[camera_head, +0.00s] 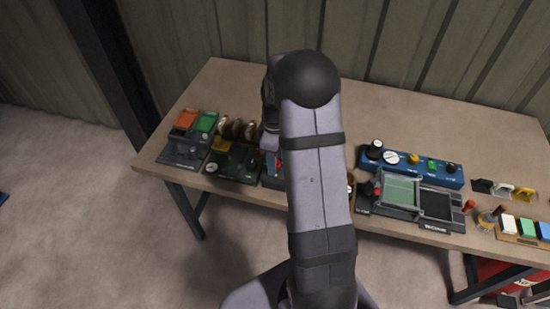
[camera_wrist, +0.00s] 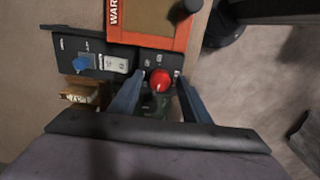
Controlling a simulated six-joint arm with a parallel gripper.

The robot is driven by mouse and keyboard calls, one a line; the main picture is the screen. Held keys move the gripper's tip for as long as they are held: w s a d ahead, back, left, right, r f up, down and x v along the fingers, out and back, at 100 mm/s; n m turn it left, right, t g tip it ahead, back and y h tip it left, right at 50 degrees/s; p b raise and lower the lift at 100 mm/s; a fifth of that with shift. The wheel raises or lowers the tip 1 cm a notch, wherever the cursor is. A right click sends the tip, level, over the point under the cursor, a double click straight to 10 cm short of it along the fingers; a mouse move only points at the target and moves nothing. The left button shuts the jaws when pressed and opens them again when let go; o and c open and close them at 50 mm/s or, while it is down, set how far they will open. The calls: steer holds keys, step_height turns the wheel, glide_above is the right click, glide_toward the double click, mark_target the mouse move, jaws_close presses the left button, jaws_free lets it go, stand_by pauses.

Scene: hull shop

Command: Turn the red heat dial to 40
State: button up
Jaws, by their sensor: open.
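The red heat dial (camera_wrist: 159,79) sits on a dark panel (camera_wrist: 130,50) in the wrist view, with small pale markings around it that are too small to read. My gripper (camera_wrist: 160,82) is open, with one blue-grey finger on each side of the dial. I cannot tell whether the fingers touch it. In the head view my arm hides the dial and most of its panel.
The same panel carries a blue knob (camera_wrist: 85,61) and a white switch (camera_wrist: 117,65). An orange-framed box marked "WAR" (camera_wrist: 182,43) adjoins the panel. A blue control box (camera_head: 440,172) and a black tray device (camera_head: 405,211) stand to the right on the table (camera_head: 250,82).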

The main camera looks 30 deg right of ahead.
steer(key=c, duration=1)
steer(key=shift+c, duration=0.2)
steer(key=shift+m, duration=0.3)
steer(key=m, duration=0.7)
steer(key=shift+m, duration=0.4)
steer(key=m, duration=0.3)
steer(key=shift+m, duration=0.3)
steer(key=shift+w+m, duration=0.1)
steer(key=shift+m, duration=1.8)
